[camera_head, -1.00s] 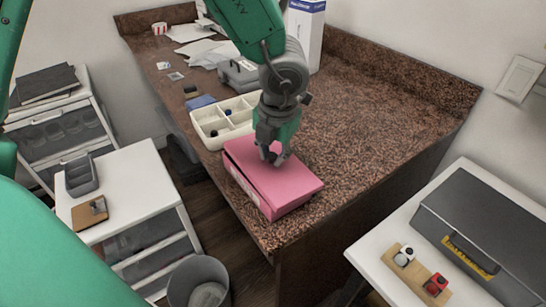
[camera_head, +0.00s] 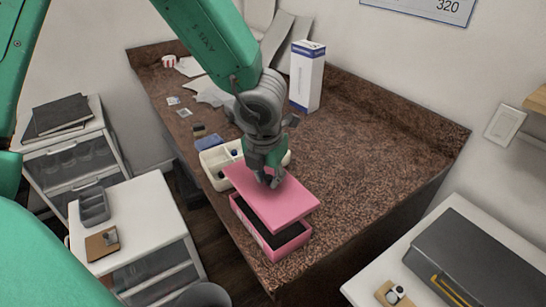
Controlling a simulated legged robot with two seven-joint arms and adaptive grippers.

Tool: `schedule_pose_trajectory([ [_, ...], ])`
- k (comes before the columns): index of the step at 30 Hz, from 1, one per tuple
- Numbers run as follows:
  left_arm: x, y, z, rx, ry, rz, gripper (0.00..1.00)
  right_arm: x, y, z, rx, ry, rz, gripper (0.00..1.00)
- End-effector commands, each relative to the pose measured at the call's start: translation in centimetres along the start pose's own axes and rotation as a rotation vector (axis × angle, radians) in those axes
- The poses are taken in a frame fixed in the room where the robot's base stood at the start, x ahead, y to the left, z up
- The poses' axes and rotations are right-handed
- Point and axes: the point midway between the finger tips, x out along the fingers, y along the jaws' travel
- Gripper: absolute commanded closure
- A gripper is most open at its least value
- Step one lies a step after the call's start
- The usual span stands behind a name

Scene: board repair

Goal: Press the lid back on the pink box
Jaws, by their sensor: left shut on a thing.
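The pink box (camera_head: 262,237) sits on the speckled brown counter near its front corner. The pink lid (camera_head: 278,207) is above the box, raised and offset toward the back, not seated on the rim. My left gripper (camera_head: 268,182) is shut on the lid at its upper middle part, pointing down from above. Whether the lid's back edge touches the box is hard to tell. My right gripper is not in view.
A white compartment tray (camera_head: 212,162) stands close behind the box, partly hidden by my gripper. A tall white and blue carton (camera_head: 307,76) stands at the counter's back. The counter (camera_head: 360,160) right of the box is clear. A dark case (camera_head: 485,255) lies on the white table at lower right.

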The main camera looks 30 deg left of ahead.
Motion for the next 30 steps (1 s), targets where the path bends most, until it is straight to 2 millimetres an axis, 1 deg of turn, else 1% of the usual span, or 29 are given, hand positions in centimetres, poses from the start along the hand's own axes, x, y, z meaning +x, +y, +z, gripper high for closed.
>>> schedule_pose_trajectory([
  [1,-0.1,0.0,-0.2,0.000,0.003,-0.009,1.00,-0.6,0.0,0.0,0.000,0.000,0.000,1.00],
  [2,0.0,0.0,-0.3,0.001,0.003,-0.012,1.00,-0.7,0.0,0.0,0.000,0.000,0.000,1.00],
  [7,0.8,-0.1,-0.6,-0.001,0.002,-0.019,1.00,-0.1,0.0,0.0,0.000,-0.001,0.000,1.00],
  [14,2.5,-0.1,-0.8,0.000,0.002,-0.018,1.00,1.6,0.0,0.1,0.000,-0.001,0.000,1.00],
  [21,4.8,-0.3,-1.2,-0.001,0.002,-0.016,1.00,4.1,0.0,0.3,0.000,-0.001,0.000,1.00],
  [27,6.2,-0.4,-1.5,0.000,0.002,-0.017,1.00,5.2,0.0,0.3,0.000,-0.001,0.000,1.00],
  [30,6.6,-0.4,-1.5,-0.001,0.001,-0.017,1.00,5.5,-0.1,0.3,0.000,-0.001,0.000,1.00],
])
